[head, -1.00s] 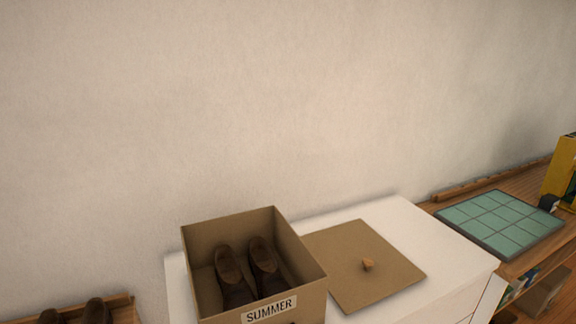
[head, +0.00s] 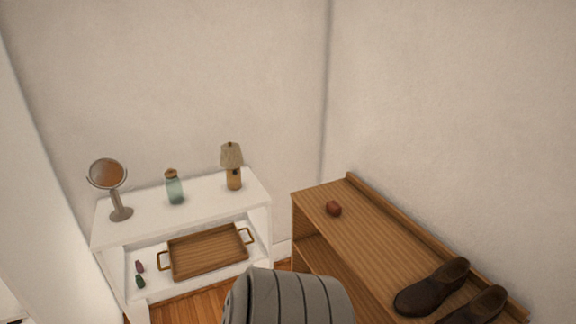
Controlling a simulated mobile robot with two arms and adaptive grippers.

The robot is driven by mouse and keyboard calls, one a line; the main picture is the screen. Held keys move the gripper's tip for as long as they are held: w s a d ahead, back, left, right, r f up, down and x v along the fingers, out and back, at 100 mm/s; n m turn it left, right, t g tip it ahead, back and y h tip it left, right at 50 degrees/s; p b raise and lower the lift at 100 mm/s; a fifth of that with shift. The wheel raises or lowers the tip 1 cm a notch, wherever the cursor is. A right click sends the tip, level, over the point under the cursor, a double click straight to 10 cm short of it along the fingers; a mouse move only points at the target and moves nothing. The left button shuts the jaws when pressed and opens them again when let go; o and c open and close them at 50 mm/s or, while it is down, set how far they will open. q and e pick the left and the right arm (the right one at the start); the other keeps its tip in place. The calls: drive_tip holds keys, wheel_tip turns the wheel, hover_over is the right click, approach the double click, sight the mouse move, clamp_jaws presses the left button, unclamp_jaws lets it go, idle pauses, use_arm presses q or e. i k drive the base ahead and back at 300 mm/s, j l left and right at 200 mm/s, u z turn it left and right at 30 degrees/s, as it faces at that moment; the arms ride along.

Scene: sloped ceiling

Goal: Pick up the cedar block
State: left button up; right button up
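A small reddish-brown block (head: 334,208), which looks like the cedar block, lies on top of the wooden shoe bench (head: 366,233) near its far left end. Nothing touches it. Neither of my grippers shows in the head view.
Dark brown shoes (head: 433,287) stand on the bench's near right part. Left of the bench, a white shelf unit (head: 145,224) holds a round mirror (head: 107,174), a teal jar (head: 174,188) and a lamp (head: 232,166). A wooden tray (head: 207,250) lies on its lower shelf.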

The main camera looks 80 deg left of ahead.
sight(333, 207)
drive_tip(key=u, duration=2.35)
